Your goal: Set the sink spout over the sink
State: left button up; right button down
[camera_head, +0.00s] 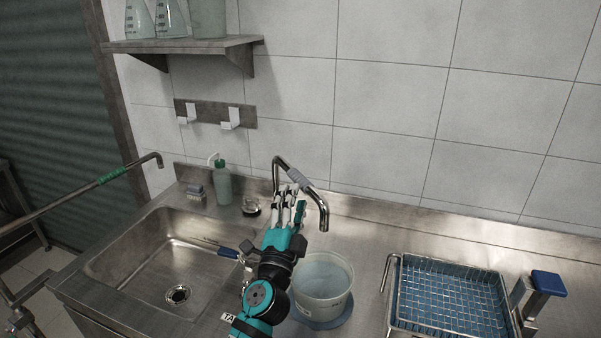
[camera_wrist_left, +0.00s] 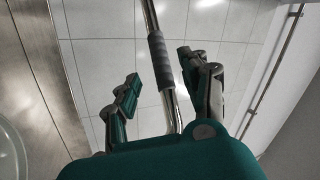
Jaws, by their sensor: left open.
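The sink spout (camera_head: 301,180) is a bent metal pipe with a grey sleeve. In the head view its end points right and down, over the counter beside a white bucket, to the right of the sink (camera_head: 130,232). My left gripper (camera_head: 291,192) is open at the spout. In the left wrist view the grey sleeve (camera_wrist_left: 160,60) shows between the two open fingers (camera_wrist_left: 160,72); I cannot tell whether they touch it. The gripper hides part of the spout's lower run and its surroundings. My right gripper is not in view.
A white bucket (camera_head: 322,278) stands close right of my left arm. A blue-lined wire basket (camera_head: 445,296) is farther right. A green bottle (camera_head: 222,184) stands behind the sink. A pipe with a green sleeve (camera_head: 108,177) reaches in at left. A shelf (camera_head: 185,45) holds glassware.

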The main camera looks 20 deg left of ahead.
aim_at(300, 180)
pick_arm(q)
jog(key=x, duration=0.5)
jog(key=shift+w+r+p, duration=0.15)
jog(key=shift+w+p, duration=0.15)
jog(key=shift+p, duration=0.05)
jog(key=shift+w, duration=0.25)
jog(key=shift+r, duration=0.15)
grip_shut()
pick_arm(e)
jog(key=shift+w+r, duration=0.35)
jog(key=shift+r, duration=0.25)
